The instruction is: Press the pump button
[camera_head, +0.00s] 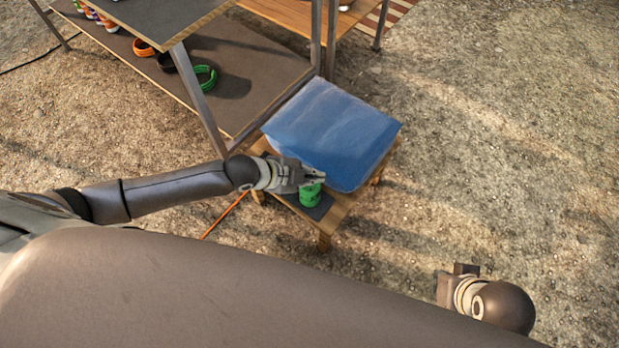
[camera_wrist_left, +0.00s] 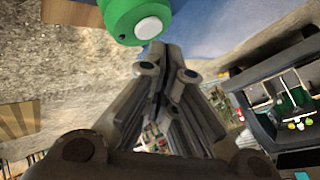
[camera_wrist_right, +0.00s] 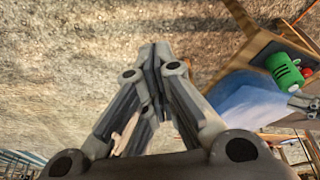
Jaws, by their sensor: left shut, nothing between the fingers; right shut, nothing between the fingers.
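The pump is a green cylinder (camera_head: 311,196) on a dark mat on a low wooden stool, partly hidden by my left gripper in the head view. In the left wrist view its green body (camera_wrist_left: 115,12) shows a round white button (camera_wrist_left: 148,28). My left gripper (camera_head: 318,177) is shut and empty, its tips just over the pump; in the left wrist view the tips (camera_wrist_left: 163,50) lie close to the button, and I cannot tell whether they touch. The pump also shows in the right wrist view (camera_wrist_right: 285,70). My right gripper (camera_head: 446,284) is shut and empty, well away over the gravel.
A large blue block-like object (camera_head: 330,130) fills most of the stool (camera_head: 348,203) behind the pump. An orange cable (camera_head: 226,215) runs down from the stool. A metal-framed shelf (camera_head: 215,65) with coloured rings stands behind left. Gravel ground to the right is open.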

